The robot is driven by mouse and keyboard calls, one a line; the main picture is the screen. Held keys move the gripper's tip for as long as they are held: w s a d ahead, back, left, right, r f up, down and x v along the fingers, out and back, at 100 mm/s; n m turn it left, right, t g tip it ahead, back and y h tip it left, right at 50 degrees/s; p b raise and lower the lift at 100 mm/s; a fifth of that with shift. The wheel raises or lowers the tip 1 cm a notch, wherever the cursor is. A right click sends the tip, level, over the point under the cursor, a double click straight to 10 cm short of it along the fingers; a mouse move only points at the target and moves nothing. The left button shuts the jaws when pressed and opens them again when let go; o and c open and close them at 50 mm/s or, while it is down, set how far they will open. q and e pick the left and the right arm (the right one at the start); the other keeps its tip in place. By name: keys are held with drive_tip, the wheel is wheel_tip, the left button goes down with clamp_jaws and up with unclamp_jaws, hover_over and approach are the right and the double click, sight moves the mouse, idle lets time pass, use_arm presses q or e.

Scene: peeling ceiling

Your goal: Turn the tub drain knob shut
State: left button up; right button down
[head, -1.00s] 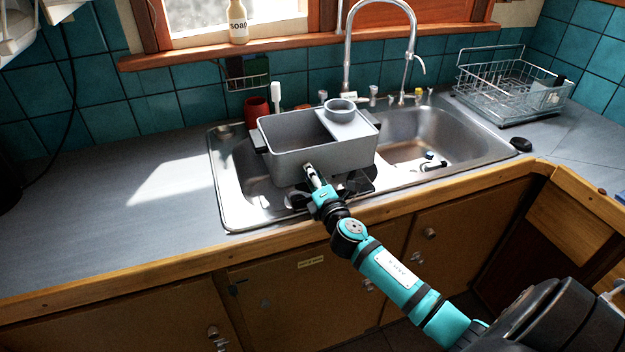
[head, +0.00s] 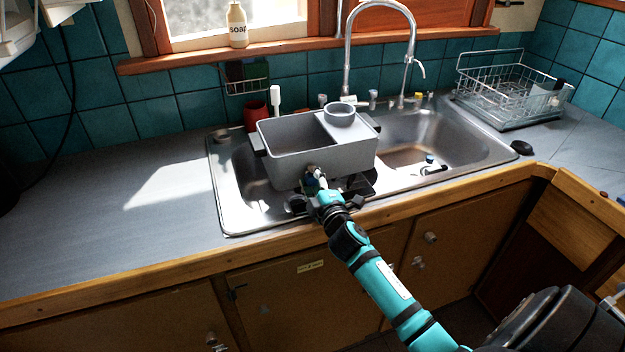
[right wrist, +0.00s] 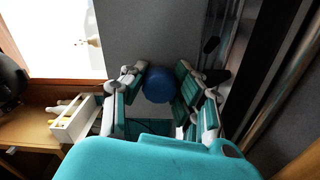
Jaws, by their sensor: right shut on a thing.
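The grey tub (head: 320,160) sits upright over the left part of the steel sink, with a round cup-like part on its top right. The drain knob is a round blue cap (right wrist: 158,85) on the tub's front wall in the right wrist view. My right gripper (head: 314,178) is at the low front of the tub. Its fingers lie on either side of the knob and are shut on it. In the head view the gripper hides most of the knob. My left gripper is not in view.
The sink's right basin (head: 425,140) is open, with a small item in it. A wire dish rack (head: 510,90) stands at the right. A tall faucet (head: 348,60) rises behind the tub. A red cup (head: 255,112) stands behind the left basin. The left counter (head: 110,190) is clear.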

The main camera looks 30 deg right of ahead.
idle(0.4)
drive_tip(key=c, duration=1)
unclamp_jaws()
